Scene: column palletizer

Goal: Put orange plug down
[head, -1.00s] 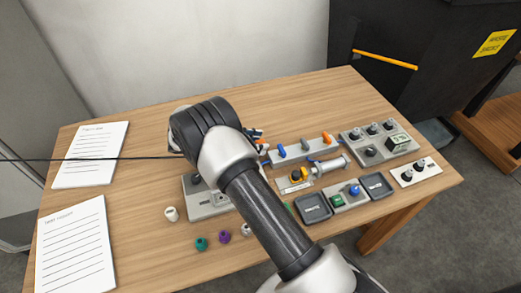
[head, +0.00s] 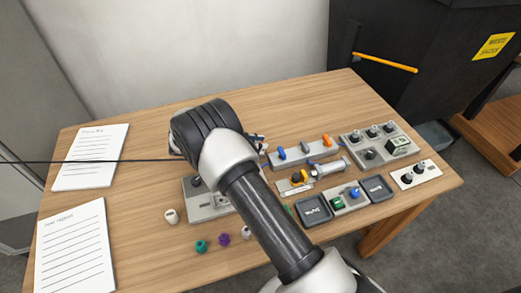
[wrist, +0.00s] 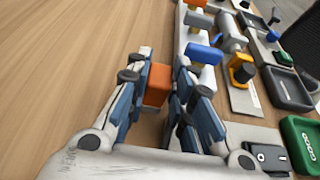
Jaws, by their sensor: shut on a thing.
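My gripper (wrist: 160,75) is shut on the orange plug (wrist: 157,85), a small block between the blue-grey fingers in the wrist view. Bare wood of the table (wrist: 60,70) shows around the fingers. I cannot tell whether the plug touches the table. In the head view my arm hides the plug, and only a bit of my gripper (head: 259,141) shows past the wrist. A grey strip (head: 318,150) with blue and orange handles lies to the right of the gripper.
Beside the strip are a device with a yellow-orange knob (head: 299,177), dark trays (head: 314,210) and a knob panel (head: 370,153). Teal (head: 201,246) and purple (head: 223,240) pieces lie at the front. Papers (head: 90,157) lie left. The table's back is clear.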

